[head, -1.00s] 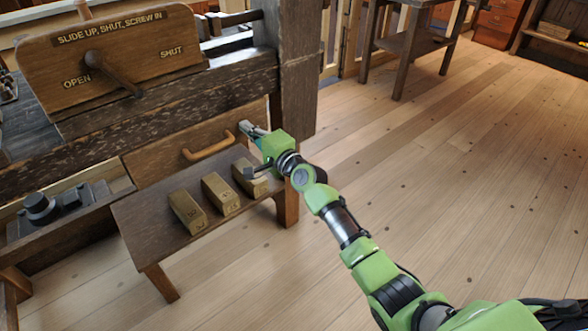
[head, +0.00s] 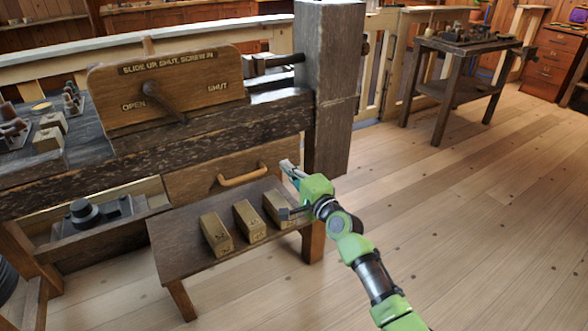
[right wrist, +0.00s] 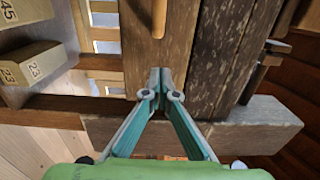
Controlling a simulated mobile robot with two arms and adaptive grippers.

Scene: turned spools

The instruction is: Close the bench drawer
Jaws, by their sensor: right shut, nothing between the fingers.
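The bench drawer has a plain brown wooden front (head: 200,185) below the bench's dark rail in the head view. Its curved wooden handle (head: 243,176) is in the middle of the front, and its end shows in the right wrist view (right wrist: 159,18). I cannot tell from these views how far the drawer stands out. My right gripper (head: 287,167) is shut and empty at the right end of the drawer front, to the right of the handle. In the right wrist view its fingertips (right wrist: 160,72) meet over the drawer front (right wrist: 138,50); contact is unclear. My left gripper is out of view.
A low stool (head: 175,235) stands before the drawer with numbered wooden blocks (head: 215,235) on it. A thick bench leg (head: 328,95) rises right of the drawer. A plane (head: 88,213) lies at left. The floor (head: 480,210) at right is clear.

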